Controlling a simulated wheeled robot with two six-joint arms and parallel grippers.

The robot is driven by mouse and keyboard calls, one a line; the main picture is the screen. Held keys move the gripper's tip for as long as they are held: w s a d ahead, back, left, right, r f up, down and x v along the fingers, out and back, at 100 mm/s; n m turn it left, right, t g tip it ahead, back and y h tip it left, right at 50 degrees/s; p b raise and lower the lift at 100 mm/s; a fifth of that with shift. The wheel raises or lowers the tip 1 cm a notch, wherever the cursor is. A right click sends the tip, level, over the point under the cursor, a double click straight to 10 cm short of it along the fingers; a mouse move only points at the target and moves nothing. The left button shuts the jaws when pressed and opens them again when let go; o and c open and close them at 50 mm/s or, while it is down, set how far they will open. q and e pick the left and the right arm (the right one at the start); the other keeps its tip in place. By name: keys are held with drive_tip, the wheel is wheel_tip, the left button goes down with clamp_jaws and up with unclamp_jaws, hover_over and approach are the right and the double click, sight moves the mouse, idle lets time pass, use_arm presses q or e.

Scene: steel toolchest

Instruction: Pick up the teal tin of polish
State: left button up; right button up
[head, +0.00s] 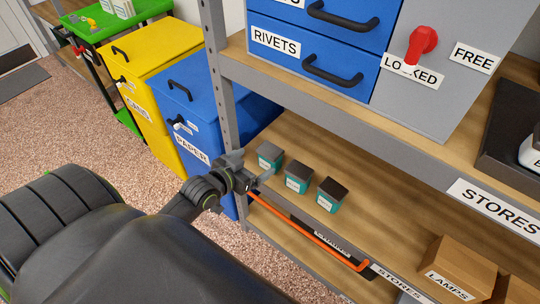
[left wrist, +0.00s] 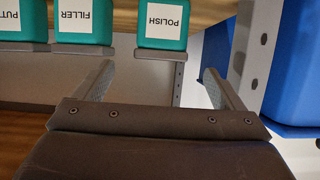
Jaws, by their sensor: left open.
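The teal tin of polish (head: 270,157), with a grey lid and white label, stands on the wooden shelf, leftmost of three tins in the head view. In the left wrist view, which is upside down, the polish tin (left wrist: 163,24) reads POLISH. My left gripper (head: 258,176) is at the shelf's front edge, just in front of this tin. Its two fingers (left wrist: 159,70) are apart and empty. The tin lies beyond the fingertips, between their lines. My right gripper is not in view.
The filler tin (head: 298,180) and a dark-lidded tin (head: 330,194) stand to the right of the polish. A steel post (head: 220,90) rises to the left. Blue drawers (head: 318,50) sit above.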

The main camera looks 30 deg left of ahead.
sight(264, 157)
use_arm(q)
drive_tip(key=x, duration=0.4)
drive_tip(key=shift+w+f+b, duration=0.15)
drive_tip(key=shift+w+b, duration=0.1)
drive_tip(key=shift+b, duration=0.1)
drive_tip(key=b+x, duration=0.1)
drive_tip(key=x, duration=0.3)
drive_tip(key=shift+w+f, duration=0.3)
drive_tip(key=shift+f, duration=0.05)
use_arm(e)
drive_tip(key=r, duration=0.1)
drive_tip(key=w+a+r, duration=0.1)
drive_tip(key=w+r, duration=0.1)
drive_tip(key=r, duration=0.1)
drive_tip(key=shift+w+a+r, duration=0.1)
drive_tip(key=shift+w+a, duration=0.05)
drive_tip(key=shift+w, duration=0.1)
use_arm(q)
drive_tip(key=c, duration=1.1)
drive_tip(key=shift+r, duration=0.1)
